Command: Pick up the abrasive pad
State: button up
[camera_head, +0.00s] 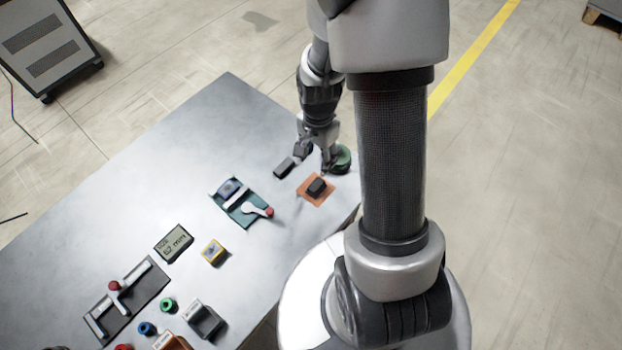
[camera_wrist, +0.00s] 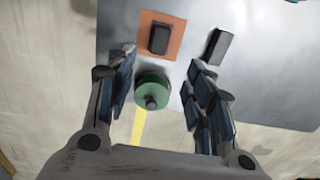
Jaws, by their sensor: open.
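I cannot tell for certain which piece is the abrasive pad. A dark, flat block (camera_head: 284,167) lies bare on the table; the wrist view shows it (camera_wrist: 217,46) beyond the right finger. Another dark block (camera_head: 317,186) lies on an orange square (camera_head: 303,190); in the wrist view this block (camera_wrist: 160,38) is ahead of the fingertips. A round green piece with a dark knob (camera_head: 342,158) stands at the table edge; in the wrist view it (camera_wrist: 152,90) shows between the fingers. My gripper (camera_head: 314,160) is open and empty over this corner; the wrist view shows both fingers (camera_wrist: 160,68) apart.
The grey table (camera_head: 180,160) has a teal fixture with a red-knobbed lever (camera_head: 240,204), a display (camera_head: 174,243), a yellow-edged box (camera_head: 214,252) and a dark lever fixture (camera_head: 128,298). Several small parts lie at the front. The table's far left is clear.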

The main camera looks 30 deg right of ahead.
jog(key=b, duration=0.2)
send_over(317, 183)
jog(key=f, duration=0.9)
jog(key=shift+a, duration=0.2)
jog(key=f+b, duration=0.1)
jog(key=f, duration=0.4)
jog(key=shift+d+b, duration=0.2)
jog(key=shift+b, duration=0.2)
jog(key=shift+c, duration=0.3)
grip_shut()
jog(key=shift+r, duration=0.1)
notch_tip(317, 183, up, 20)
jog(key=p, duration=0.5)
